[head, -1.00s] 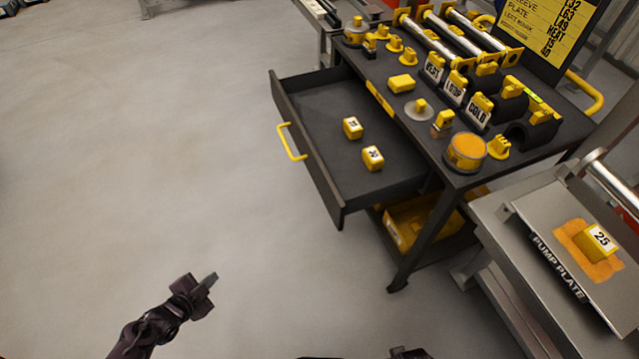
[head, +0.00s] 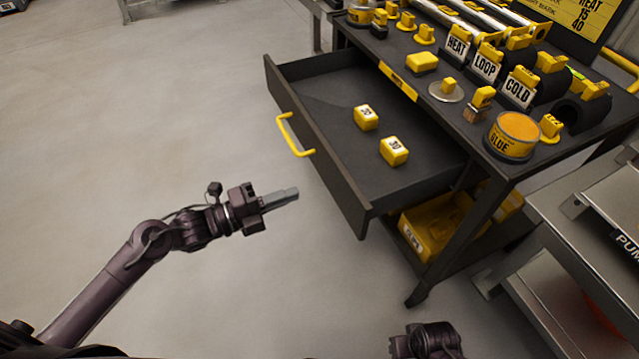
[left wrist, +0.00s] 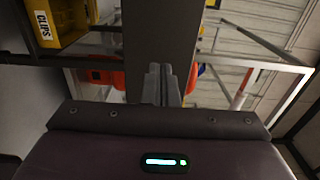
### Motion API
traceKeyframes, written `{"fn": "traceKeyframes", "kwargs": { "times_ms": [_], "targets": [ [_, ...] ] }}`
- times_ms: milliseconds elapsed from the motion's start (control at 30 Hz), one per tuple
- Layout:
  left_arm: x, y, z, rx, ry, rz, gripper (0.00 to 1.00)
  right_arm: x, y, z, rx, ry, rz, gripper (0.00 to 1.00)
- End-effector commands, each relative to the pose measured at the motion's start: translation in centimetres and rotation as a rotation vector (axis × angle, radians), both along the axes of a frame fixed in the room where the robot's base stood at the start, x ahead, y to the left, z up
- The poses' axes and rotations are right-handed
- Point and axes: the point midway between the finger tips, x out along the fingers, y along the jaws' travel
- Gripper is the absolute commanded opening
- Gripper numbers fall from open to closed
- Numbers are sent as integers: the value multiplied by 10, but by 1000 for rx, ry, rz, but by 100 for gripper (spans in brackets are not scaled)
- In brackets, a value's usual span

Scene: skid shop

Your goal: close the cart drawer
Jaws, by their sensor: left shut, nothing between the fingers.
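The cart drawer (head: 330,167) is pulled well out of the dark cart (head: 440,95) in the head view. It has a yellow bar handle (head: 291,137) on its front, and two yellow numbered blocks (head: 394,151) lie inside. My left gripper (head: 292,195) is shut and empty, in front of the drawer and below the handle in the picture, apart from the drawer front. Its fingers (left wrist: 161,84) also show closed in the left wrist view, with a dark panel beyond them. Part of my right arm shows at the bottom edge of the head view; its fingers are not visible.
The cart top holds a glue tin (head: 513,135), labelled yellow tools and rollers. A yellow bin (head: 432,228) sits on the cart's lower shelf. A metal stand (head: 590,215) is at the right. The floor (head: 150,110) left of the drawer is clear.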

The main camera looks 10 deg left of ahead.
Motion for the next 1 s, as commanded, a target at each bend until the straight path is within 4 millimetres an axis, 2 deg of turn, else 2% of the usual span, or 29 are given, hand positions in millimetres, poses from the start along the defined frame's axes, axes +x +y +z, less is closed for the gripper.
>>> {"fn": "traceKeyframes", "kwargs": {
  "times_ms": [33,200,400,1000],
  "targets": [
    [8,-10,2,-4,-4,0,0,0,0,0,0,0,1,55],
    [26,-37,1,-4,-1,1,0,0,1,2,1,0,1,55],
    [38,-56,0,-1,0,1,0,0,1,1,1,1,1,55],
    [43,-64,-1,1,1,1,0,-2,0,-1,-1,6,2,55]
  ]
}}
